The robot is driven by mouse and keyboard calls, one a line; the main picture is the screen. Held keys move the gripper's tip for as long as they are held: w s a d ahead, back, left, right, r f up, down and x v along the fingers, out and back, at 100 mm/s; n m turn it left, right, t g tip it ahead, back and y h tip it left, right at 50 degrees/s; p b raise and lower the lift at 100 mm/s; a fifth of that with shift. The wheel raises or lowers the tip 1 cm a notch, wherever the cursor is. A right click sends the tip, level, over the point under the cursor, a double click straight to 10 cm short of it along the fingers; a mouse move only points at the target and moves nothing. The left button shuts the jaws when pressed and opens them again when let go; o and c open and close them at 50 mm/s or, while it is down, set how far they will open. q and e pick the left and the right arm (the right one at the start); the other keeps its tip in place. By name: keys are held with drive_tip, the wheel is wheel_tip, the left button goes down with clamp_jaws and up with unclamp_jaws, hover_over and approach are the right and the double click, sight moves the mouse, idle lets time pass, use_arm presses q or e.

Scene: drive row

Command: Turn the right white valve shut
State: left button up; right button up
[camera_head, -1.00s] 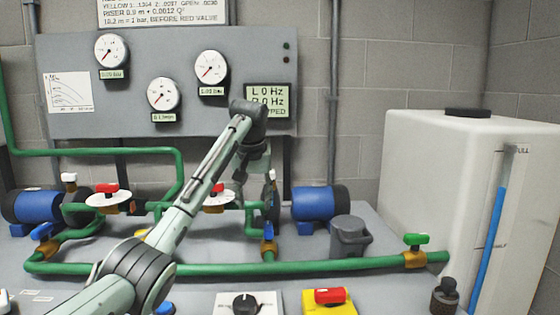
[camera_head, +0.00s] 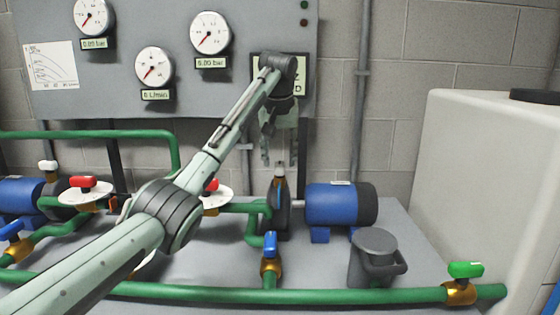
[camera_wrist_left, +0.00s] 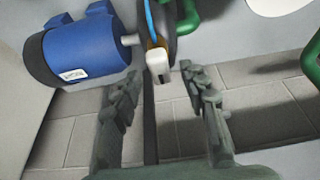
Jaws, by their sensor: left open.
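The right white valve (camera_head: 280,170) sits on top of the dark pump casing beside the right blue motor. Its white handle also shows in the left wrist view (camera_wrist_left: 161,66), with brass beneath it. My left gripper (camera_head: 278,158) points down just above this valve. In the left wrist view my left gripper (camera_wrist_left: 163,84) is open and empty, its two fingers apart on either side of the line to the handle. I cannot tell whether a finger touches it. The other white valve (camera_head: 47,165) stands at the far left. My right gripper is not in view.
The right blue motor (camera_head: 332,204) lies right of the valve. A blue-handled valve (camera_head: 270,244), a red-handled valve (camera_head: 83,183), a grey can (camera_head: 374,256) and a green-handled valve (camera_head: 465,270) stand around. A gauge panel (camera_head: 120,60) is behind; a white tank (camera_head: 475,180) is at right.

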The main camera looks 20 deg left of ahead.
use_arm(q)
drive_tip(key=shift+x, duration=0.9)
drive_tip(key=shift+w+f, duration=0.1)
drive_tip(key=shift+c, duration=0.2)
clamp_jaws()
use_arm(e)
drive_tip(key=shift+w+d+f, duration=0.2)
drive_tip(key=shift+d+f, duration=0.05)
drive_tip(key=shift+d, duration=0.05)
